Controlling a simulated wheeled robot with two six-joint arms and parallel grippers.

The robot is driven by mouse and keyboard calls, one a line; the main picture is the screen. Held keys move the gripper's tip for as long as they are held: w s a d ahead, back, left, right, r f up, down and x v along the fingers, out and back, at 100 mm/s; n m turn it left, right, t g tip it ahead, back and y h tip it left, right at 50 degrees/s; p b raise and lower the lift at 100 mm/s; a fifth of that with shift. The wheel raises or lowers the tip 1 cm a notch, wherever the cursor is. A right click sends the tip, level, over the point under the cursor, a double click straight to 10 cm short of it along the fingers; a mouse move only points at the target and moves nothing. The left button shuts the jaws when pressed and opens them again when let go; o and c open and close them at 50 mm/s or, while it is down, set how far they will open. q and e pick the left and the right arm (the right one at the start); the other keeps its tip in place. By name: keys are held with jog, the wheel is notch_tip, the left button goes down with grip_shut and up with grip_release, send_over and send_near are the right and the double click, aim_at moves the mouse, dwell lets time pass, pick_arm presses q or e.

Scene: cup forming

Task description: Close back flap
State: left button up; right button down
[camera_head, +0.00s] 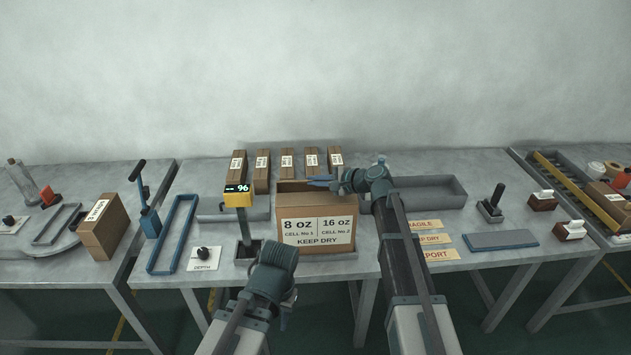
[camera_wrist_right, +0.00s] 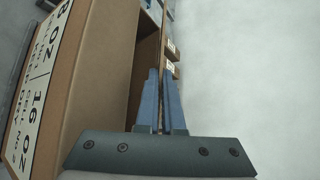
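The brown carton (camera_head: 316,211) with the "8 oz / 16 oz" label stands upright at mid-table; its label also shows in the right wrist view (camera_wrist_right: 38,88). A brown strip along its top back edge (camera_head: 290,186) shows in the head view; I cannot tell how far that flap is folded. My right gripper (camera_head: 318,182) is at the carton's top right, its blue fingers pointing left over the opening. In the right wrist view its fingers (camera_wrist_right: 160,72) lie close together beside the carton's wall, with nothing visible between them. My left gripper (camera_head: 274,258) is low in front of the carton, its fingers hidden.
Several narrow brown boxes (camera_head: 286,168) stand in a row behind the carton. A yellow device reading 96 (camera_head: 238,198) stands left of it. A grey tray (camera_head: 432,190) lies behind my right arm. Label strips (camera_head: 436,239) and a blue-grey pad (camera_head: 502,240) lie to the right.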

jog(key=shift+s+f+b, duration=0.15)
jog(key=shift+f+b, duration=0.25)
jog(key=shift+b, duration=0.35)
jog(key=shift+n+t+b, duration=0.3)
jog(key=shift+t+b, duration=0.15)
jog(key=shift+t, duration=0.05)
jog(key=shift+r, duration=0.1)
jog(key=c, duration=1)
grip_release()
jog(key=shift+c, duration=0.2)
